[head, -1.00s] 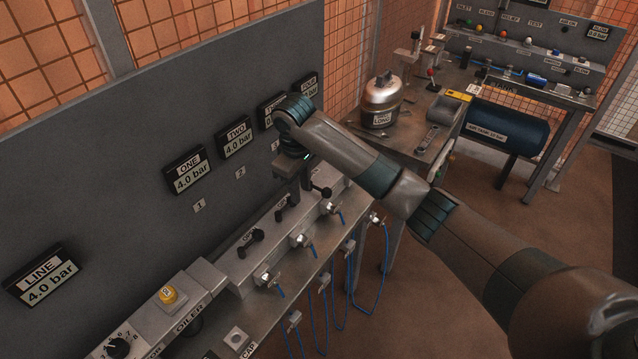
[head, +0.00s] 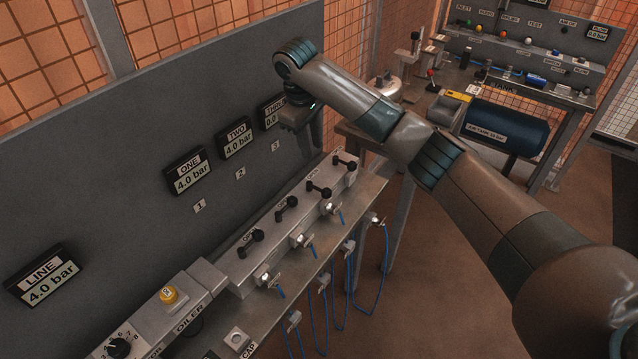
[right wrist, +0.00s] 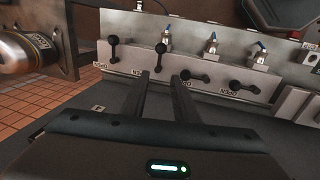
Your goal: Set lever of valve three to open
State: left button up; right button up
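The valve block (head: 268,248) carries a row of black levers. The lever of valve three (head: 319,190) lies across the block, like the lever of valve four (head: 345,162). The levers of valve one (head: 250,243) and valve two (head: 286,208) lie along the block. Gauge THREE (head: 272,114) reads 0.0. My right gripper (head: 310,138) is above and behind the block, clear of the levers. In the right wrist view its two fingers (right wrist: 162,78) are apart with nothing held, and lever three (right wrist: 162,56) shows beyond them. My left gripper is out of view.
Gauges ONE (head: 188,174) and TWO (head: 235,142) read 4.0 bar on the grey panel (head: 120,150) behind the block. My right forearm hides gauge FOUR. Blue hoses (head: 350,290) hang in front. A silver vessel (head: 386,86) stands on the far bench.

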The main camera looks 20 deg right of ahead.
aim_at(320, 189)
jog(key=f+p, duration=0.1)
jog(key=f, duration=0.4)
jog(key=w+d+f+p, duration=0.1)
jog(key=f+p, duration=0.1)
jog(key=f, duration=0.3)
jog(key=w+d+f+p, duration=0.1)
jog(key=f, duration=0.4)
jog(key=shift+d+p, duration=0.2)
jog(key=shift+p, duration=0.15)
jog(key=shift+d+f, duration=0.1)
jog(key=shift+f, duration=0.65)
grip_shut()
jog(key=shift+f, duration=0.1)
